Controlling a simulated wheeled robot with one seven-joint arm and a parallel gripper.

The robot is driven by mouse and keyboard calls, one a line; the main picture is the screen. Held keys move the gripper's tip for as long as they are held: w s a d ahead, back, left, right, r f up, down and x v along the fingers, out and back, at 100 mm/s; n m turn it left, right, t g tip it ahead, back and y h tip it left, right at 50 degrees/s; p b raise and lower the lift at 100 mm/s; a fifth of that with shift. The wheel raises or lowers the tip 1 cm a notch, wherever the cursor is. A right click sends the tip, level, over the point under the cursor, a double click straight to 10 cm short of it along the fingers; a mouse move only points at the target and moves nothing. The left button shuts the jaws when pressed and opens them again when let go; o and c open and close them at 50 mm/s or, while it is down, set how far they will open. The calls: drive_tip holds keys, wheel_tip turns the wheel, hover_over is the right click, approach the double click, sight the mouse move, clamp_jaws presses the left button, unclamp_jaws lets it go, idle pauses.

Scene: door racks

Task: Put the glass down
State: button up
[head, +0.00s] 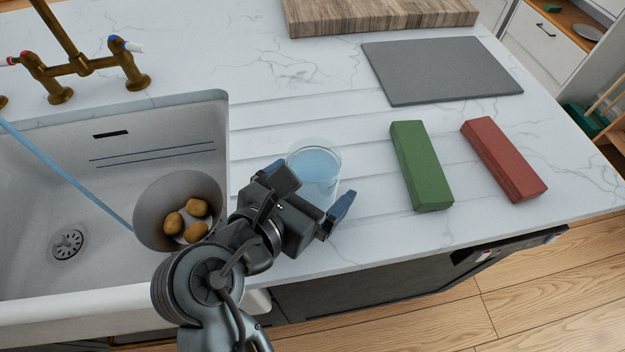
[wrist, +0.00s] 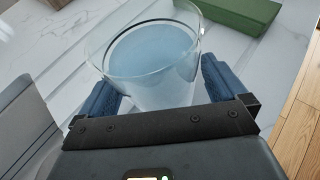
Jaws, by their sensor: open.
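A clear glass (head: 316,165) with bluish contents stands upright on the grooved white marble counter (head: 360,220), right of the sink. In the wrist view the glass (wrist: 152,62) sits between the blue-padded fingers of my gripper (wrist: 162,85). My gripper (head: 318,192) is open around the glass, one finger on each side. The far finger is partly hidden behind the gripper body in the head view. I cannot tell whether either finger touches the glass.
A green block (head: 421,165) and a red block (head: 503,158) lie to the right. A grey board (head: 440,72) and a wooden board (head: 375,14) lie behind. A bowl of potatoes (head: 150,210) is at the sink (head: 60,185) on the left. The counter's front edge is close to my gripper.

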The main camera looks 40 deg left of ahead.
drive_tip(key=shift+s+r, duration=0.15)
drive_tip(key=shift+r, duration=0.05)
drive_tip(key=v, duration=1.1)
drive_tip(key=shift+s+r, duration=0.15)
drive_tip(key=shift+s, duration=0.15)
